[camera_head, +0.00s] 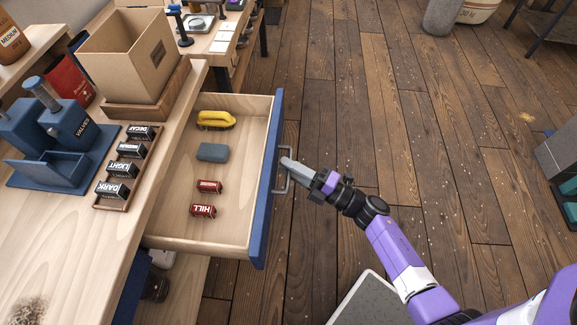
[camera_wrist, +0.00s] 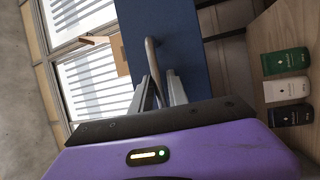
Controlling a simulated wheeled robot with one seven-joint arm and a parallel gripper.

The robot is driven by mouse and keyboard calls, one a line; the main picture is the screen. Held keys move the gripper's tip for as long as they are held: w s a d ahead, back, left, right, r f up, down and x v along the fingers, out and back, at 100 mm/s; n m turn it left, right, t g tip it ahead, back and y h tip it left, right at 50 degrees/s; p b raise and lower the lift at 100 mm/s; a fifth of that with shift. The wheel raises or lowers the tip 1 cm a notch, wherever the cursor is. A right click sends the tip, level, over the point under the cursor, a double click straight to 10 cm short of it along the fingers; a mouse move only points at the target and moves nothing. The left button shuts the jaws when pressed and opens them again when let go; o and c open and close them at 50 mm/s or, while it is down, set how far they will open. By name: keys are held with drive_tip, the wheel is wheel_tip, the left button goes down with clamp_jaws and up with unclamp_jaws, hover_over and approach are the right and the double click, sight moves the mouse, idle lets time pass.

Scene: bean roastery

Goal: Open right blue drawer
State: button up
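The blue-fronted drawer (camera_head: 266,185) stands pulled well out of the wooden counter in the head view. My gripper (camera_head: 287,163) is at the handle. In the wrist view, the handle (camera_wrist: 152,60) runs between the two fingers (camera_wrist: 162,90) against the blue front (camera_wrist: 165,35). The fingers look apart there, with a gap around the bar. Whether they touch it is hard to tell.
The wooden floor (camera_head: 400,120) right of the drawer is mostly clear. A grey cabinet (camera_head: 560,160) stands at the right edge.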

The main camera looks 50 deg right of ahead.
drive_tip(key=b+v, duration=0.1)
drive_tip(key=v, duration=0.6)
drive_tip(key=shift+s, duration=0.4)
drive_tip(key=shift+d, duration=0.15)
idle(0.3)
